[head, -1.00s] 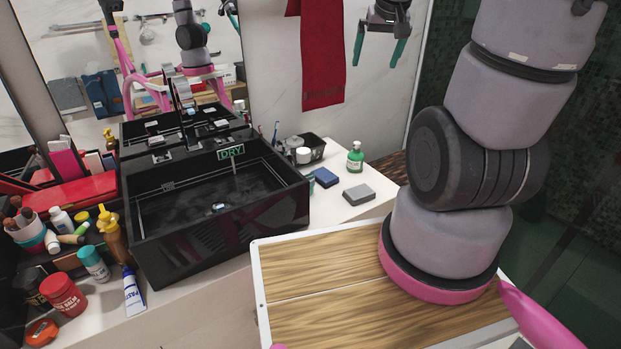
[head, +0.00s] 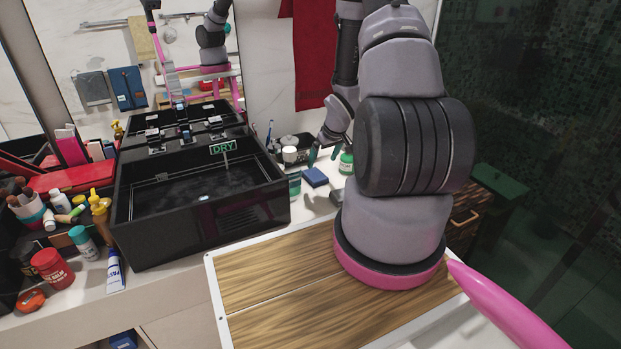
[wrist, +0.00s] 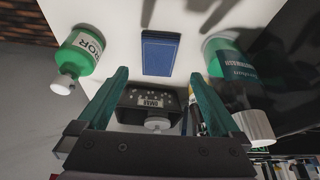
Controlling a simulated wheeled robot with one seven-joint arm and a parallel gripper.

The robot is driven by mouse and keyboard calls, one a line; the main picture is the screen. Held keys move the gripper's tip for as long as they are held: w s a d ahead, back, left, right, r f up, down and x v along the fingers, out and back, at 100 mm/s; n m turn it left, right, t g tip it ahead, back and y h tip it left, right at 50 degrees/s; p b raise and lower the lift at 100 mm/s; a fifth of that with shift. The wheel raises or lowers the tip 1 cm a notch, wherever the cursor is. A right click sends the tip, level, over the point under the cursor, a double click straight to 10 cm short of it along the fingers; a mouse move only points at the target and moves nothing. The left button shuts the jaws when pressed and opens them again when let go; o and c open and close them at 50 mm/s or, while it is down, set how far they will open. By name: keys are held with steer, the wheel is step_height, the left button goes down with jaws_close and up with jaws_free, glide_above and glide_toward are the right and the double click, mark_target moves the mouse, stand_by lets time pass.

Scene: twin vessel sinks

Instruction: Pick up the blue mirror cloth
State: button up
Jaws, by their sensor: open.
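The blue mirror cloth (head: 315,177) looks like a small flat folded block, lying on the white counter just right of the black sink. It also shows in the wrist view (wrist: 160,53), beyond my fingertips and between them from side to side. My gripper (head: 324,154) is over the counter close to the cloth, pointing down, partly hidden by my arm. In the wrist view the two teal fingers of my gripper (wrist: 159,73) are spread wide with nothing between them. The cloth is apart from both fingers.
A black tray (wrist: 140,112) with a white jar (wrist: 158,123) is near the fingers. A black sink (head: 200,215) fills the counter's middle.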

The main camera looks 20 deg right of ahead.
mark_target(316, 176)
steer(key=x, duration=0.9)
steer(key=shift+w+d+f, duration=0.15)
steer(key=shift+w, duration=0.05)
steer(key=c, duration=1.1)
steer(key=shift+r, duration=5.05)
steer(key=shift+c, duration=0.2)
